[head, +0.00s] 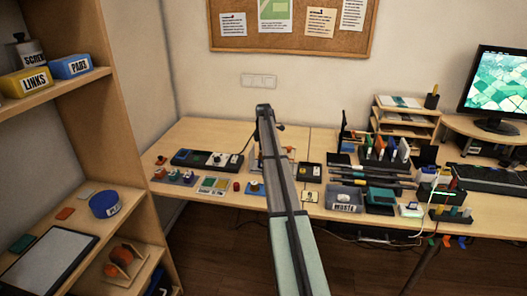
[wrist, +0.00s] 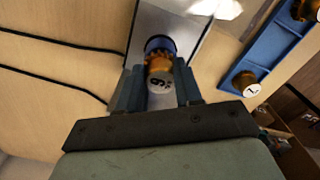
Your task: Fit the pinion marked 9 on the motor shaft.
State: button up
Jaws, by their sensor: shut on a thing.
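In the wrist view my gripper (wrist: 159,72) is shut on a brass-coloured pinion (wrist: 158,63) with a pale end face marked 9. One finger lies on each side of it. Just beyond the pinion is a dark blue round part (wrist: 160,44) on a grey metal plate (wrist: 180,22); the pinion overlaps it in the picture. I cannot tell whether the pinion touches it or sits on a shaft, as no bare shaft shows. In the head view my arm hides the gripper and the pinion.
In the wrist view a blue rack (wrist: 274,45) at the right holds other brass pinions, one marked 7 (wrist: 246,82). Two black cables (wrist: 60,40) run across the wood at the left. In the head view a grey WASTE bin (head: 345,208) stands at the table's front edge.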

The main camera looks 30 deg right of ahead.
jog(key=shift+f, duration=0.55)
jog(key=o, duration=0.8)
jog(key=shift+r, duration=5.5)
